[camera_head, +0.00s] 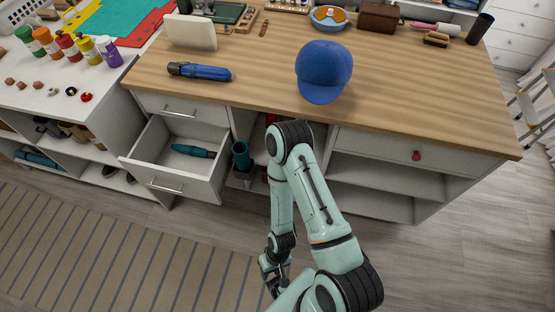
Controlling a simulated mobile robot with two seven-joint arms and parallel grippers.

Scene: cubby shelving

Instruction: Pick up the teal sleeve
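An upright teal cylinder (241,157), which looks like the teal sleeve, stands in the cubby just right of the open drawer. Its top looks dark and open. A slim teal object (193,151) lies inside the open drawer (165,178). My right arm reaches in from the bottom, in front of the cubbies. My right gripper (271,280) hangs low over the floor, below and a little right of the teal cylinder and apart from it. Its fingers are small and partly covered by the arm, so their opening is unclear. My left gripper is out of view.
On the wooden counter (430,100) are a blue cap (324,72) and a blue tool-like object (200,72). The drawer juts out left of the cubby. Empty shelves (385,172) lie to the right. A striped rug (90,250) covers the floor at left.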

